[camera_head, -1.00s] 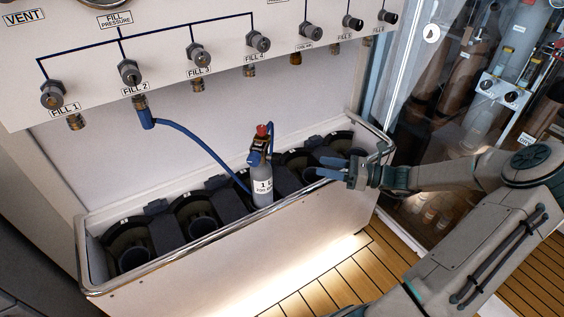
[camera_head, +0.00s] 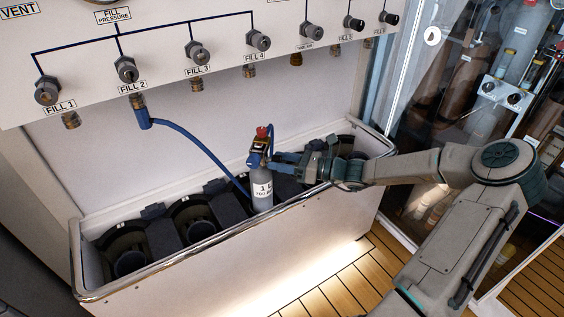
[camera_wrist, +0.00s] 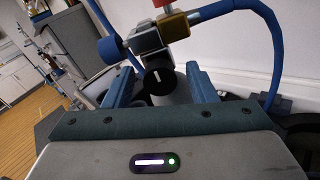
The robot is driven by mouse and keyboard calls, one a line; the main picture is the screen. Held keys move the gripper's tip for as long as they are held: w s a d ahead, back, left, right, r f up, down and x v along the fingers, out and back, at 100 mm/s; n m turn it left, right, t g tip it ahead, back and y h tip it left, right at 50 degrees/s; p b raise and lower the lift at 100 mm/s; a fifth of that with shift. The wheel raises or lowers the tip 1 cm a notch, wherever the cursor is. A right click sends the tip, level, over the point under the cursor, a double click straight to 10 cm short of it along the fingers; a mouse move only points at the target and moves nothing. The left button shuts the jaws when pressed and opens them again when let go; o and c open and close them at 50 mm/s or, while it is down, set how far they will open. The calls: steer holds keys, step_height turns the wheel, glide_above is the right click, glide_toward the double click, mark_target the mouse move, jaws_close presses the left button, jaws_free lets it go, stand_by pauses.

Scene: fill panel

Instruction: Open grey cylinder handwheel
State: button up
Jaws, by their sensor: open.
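The grey cylinder (camera_head: 263,190) stands upright in the trough, with a white label and a valve with a red top (camera_head: 262,131). In the wrist view its valve block (camera_wrist: 150,38) shows a blue knob (camera_wrist: 111,49), a brass fitting (camera_wrist: 187,23) and a black round handwheel with a white mark (camera_wrist: 158,81). My gripper (camera_head: 274,160) is at the right side of the cylinder's valve. In the wrist view my gripper (camera_wrist: 153,82) is open, with one blue finger on each side of the black handwheel. I cannot tell whether either finger touches it.
A blue hose (camera_head: 190,140) runs from the FILL 2 outlet (camera_head: 138,104) down to the cylinder. The trough's metal rim (camera_head: 200,246) passes below my arm. Black cylinder holders (camera_head: 190,218) fill the trough's left part. A glass door (camera_head: 410,90) stands at the right.

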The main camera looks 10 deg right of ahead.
steer(key=c, duration=1)
steer(key=shift+o, duration=0.2)
steer(key=shift+n, duration=0.3)
